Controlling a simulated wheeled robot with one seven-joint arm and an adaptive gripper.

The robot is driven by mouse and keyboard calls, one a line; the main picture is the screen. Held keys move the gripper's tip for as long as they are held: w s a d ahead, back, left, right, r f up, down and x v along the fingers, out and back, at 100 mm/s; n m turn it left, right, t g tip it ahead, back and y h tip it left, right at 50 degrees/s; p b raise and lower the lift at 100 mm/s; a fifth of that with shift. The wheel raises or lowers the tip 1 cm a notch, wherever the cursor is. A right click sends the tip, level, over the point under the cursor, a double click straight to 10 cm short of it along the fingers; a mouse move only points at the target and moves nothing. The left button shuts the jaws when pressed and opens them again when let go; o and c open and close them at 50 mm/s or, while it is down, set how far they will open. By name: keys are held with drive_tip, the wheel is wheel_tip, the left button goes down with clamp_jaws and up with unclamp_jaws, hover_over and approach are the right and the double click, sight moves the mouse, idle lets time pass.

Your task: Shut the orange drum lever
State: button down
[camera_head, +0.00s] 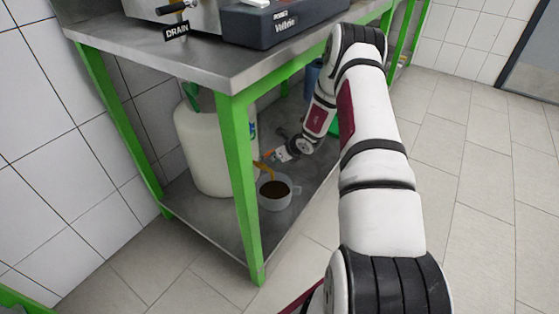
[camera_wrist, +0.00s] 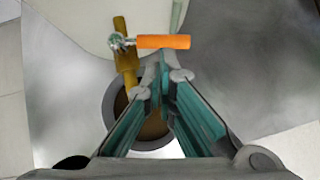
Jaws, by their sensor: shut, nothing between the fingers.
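The orange lever (camera_wrist: 163,42) points sideways to the right from the brass tap (camera_wrist: 125,58) in the wrist view. The tap comes out of the cream-white drum (camera_head: 200,150), which stands on the bench's lower shelf. My gripper (camera_wrist: 164,66) is shut and empty. Its fingertips are just below the lever in the wrist picture, very near it; I cannot tell if they touch. In the head view the tap (camera_head: 262,168) shows beside my wrist, and the lever is hard to make out there.
A light cup-like container (camera_head: 288,192) with dark brown liquid stands under the tap on the grey lower shelf (camera_head: 215,215). A green table leg (camera_head: 241,190) stands close in front of the drum. The steel bench top (camera_head: 200,60) is above. Tiled floor (camera_head: 480,220) is clear at right.

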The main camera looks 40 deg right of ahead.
idle(0.3)
drive_tip(key=shift+w+d+f+n+y+p, duration=0.15)
drive_tip(key=shift+w+n+y+p, duration=0.15)
drive_tip(key=shift+w+p, duration=0.2)
drive_tip(key=shift+w+d+r+n+y+p, duration=0.1)
drive_tip(key=shift+w+d+n+y+p, duration=0.1)
drive_tip(key=shift+w+n+p, duration=0.25)
drive_tip(key=shift+a+f, duration=0.1)
drive_tip(key=shift+a, duration=0.05)
drive_tip(key=s+f+p+v, duration=0.1)
drive_tip(key=v, duration=0.6)
drive_tip(key=s+f+p+v, duration=0.1)
drive_tip(key=v, duration=0.5)
drive_tip(key=shift+s+d+r+p, duration=0.25)
drive_tip(key=shift+d+r+p, duration=0.05)
drive_tip(key=shift+r, duration=0.05)
